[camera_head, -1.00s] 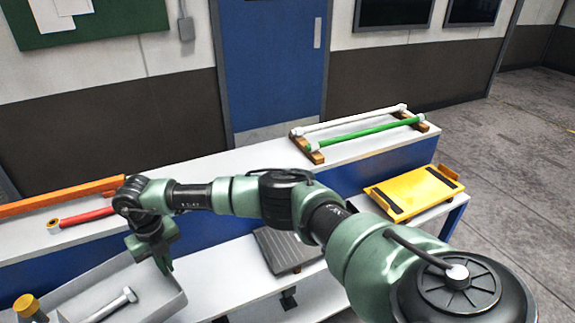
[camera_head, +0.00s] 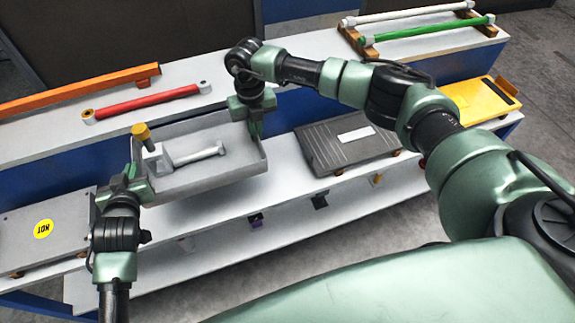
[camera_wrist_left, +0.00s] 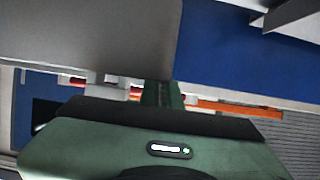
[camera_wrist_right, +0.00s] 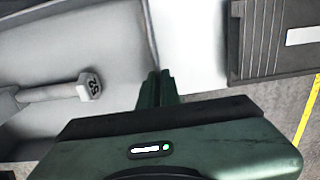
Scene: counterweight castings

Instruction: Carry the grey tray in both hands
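The grey tray (camera_head: 215,183) is an open box at the left of the head view, in front of the counter. A pale bar with a thick end (camera_head: 200,155) lies in it, and a yellow-capped piece (camera_head: 141,132) stands at its left end. My left gripper (camera_head: 138,180) is shut on the left end wall. My right gripper (camera_head: 256,128) is shut on the right end wall; its fingers also show at the wall in the right wrist view (camera_wrist_right: 158,88). The tray seems to hang above the lower shelf. The left wrist view shows the tray's grey side (camera_wrist_left: 90,40).
A dark ribbed plate (camera_head: 345,145) lies close right of the tray on the lower shelf (camera_head: 300,200). A grey plate with a yellow sticker (camera_head: 40,235) is at the left. Red (camera_head: 145,102) and orange (camera_head: 75,92) bars lie on the counter behind. A yellow trolley (camera_head: 485,100) is at the right.

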